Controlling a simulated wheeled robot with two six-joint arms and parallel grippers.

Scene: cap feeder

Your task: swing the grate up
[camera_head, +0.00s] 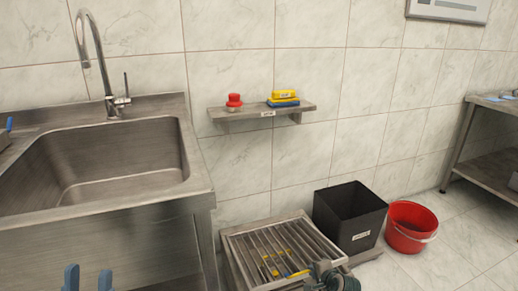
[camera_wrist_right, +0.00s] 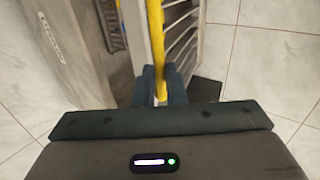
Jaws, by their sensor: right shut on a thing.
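The metal grate (camera_head: 262,246) lies over a low steel frame on the floor, beside the sink, with long parallel bars. Yellow pieces show between and at the front of its bars. My right gripper (camera_head: 333,278) is at the grate's front right corner, partly cut off by the frame's lower edge. In the right wrist view its fingers (camera_wrist_right: 161,86) are shut on a yellow bar (camera_wrist_right: 156,38) running along the edge of the slatted grate (camera_wrist_right: 184,42). I cannot tell whether the grate is slightly raised. My left gripper (camera_head: 88,279) is low at the left, its blue fingertips apart and empty.
A black bin (camera_head: 350,213) stands just right of the grate, with a red bucket (camera_head: 409,228) beside it. The steel sink (camera_head: 95,165) is at the left. A wall shelf (camera_head: 240,113) above holds a red item and sponges.

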